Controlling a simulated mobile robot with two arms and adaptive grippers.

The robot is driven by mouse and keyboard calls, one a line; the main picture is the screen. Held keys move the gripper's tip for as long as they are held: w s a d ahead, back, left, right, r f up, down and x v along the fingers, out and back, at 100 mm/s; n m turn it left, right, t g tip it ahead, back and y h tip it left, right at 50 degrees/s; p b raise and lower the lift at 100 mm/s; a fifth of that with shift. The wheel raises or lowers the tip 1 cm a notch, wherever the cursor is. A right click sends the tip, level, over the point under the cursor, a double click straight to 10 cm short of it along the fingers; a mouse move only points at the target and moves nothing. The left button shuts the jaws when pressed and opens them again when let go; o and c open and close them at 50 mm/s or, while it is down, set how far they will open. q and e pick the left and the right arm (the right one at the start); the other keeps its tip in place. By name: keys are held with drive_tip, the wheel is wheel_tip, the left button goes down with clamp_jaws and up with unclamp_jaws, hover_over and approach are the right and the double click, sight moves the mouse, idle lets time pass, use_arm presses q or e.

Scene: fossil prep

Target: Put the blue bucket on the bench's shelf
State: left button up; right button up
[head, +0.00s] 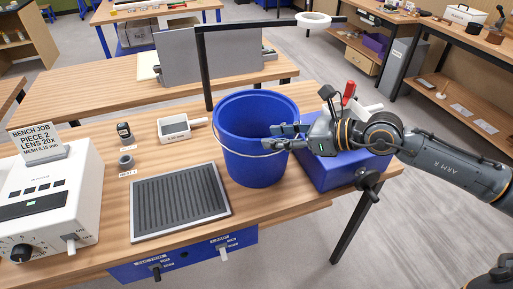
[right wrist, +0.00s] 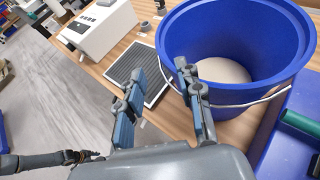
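The blue bucket (head: 258,165) stands upright on the wooden bench (head: 135,228), right of the grey ribbed tray. Its thin wire handle hangs down along the near side. The inside bottom looks pale in the right wrist view, where the bucket (right wrist: 235,82) fills the upper right. My right gripper (head: 270,137) is at the bucket's near right side, by the rim and handle. Its fingers (right wrist: 158,82) are apart, one overlapping the bucket in view; contact cannot be told. Part of my left arm seems to show low left in that view, its gripper too small to read. I cannot make out the bench's shelf.
A blue case (head: 345,168) sits close right of the bucket. A black stand with a ring lamp (head: 313,19) rises behind. The ribbed tray (head: 180,200), small labelled items and a white instrument (head: 70,205) occupy the left. Grey floor is open at right.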

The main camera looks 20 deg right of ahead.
sight(237, 138)
drive_tip(key=p+x, duration=0.2)
drive_tip(key=x, duration=0.4)
drive_tip(key=shift+w+a, duration=0.1)
drive_tip(key=shift+a, duration=0.15)
drive_tip(key=p+x, duration=0.3)
drive_tip(key=x, duration=0.1)
drive_tip(key=shift+w+a, duration=0.25)
drive_tip(key=shift+w, duration=0.05)
drive_tip(key=shift+w+a+f, duration=0.25)
drive_tip(key=shift+f, duration=0.05)
drive_tip(key=shift+s+d, duration=0.1)
drive_tip(key=shift+c, duration=0.4)
clamp_jaws()
drive_tip(key=shift+r, duration=0.1)
